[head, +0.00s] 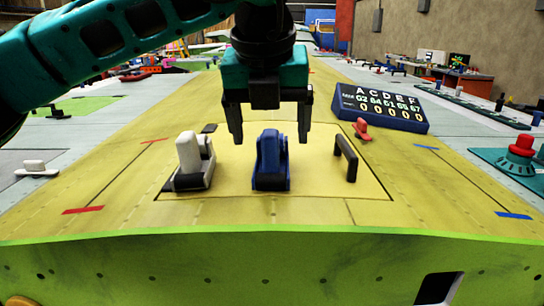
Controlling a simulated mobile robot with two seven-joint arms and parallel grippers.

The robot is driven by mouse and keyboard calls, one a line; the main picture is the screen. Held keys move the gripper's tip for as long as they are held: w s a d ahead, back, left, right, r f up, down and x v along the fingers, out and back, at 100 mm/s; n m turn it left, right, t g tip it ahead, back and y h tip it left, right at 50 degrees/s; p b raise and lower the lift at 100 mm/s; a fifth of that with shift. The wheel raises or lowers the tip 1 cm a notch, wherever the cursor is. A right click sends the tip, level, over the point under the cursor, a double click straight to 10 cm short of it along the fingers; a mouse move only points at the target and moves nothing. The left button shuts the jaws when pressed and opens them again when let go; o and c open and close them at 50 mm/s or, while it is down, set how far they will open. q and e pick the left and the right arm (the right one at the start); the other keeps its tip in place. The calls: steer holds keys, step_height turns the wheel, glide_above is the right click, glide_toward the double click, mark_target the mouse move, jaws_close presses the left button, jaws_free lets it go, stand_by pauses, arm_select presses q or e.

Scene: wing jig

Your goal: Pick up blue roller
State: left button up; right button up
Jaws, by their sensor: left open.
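The blue roller (270,161) stands upright on a pale yellow panel (322,183) set in the wing's top surface. My left gripper (269,138) hangs above it with its two dark fingers spread, one on each side of the roller's top in the picture. Whether the fingers touch the roller or how far above it they are is hard to tell. A white roller (193,161) of similar shape stands to the left of the blue one. My right gripper does not show.
A black handle (346,158) stands on the panel to the right. A dark display board (381,107) with letters and numbers and a red piece (361,129) lie behind it. A red knob (521,148) sits at the far right, and a white piece (36,169) at the left.

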arm_select(q)
steer(key=x, duration=0.5)
steer(key=shift+w, duration=0.2)
steer(key=shift+r, duration=0.1)
steer(key=c, duration=1.2)
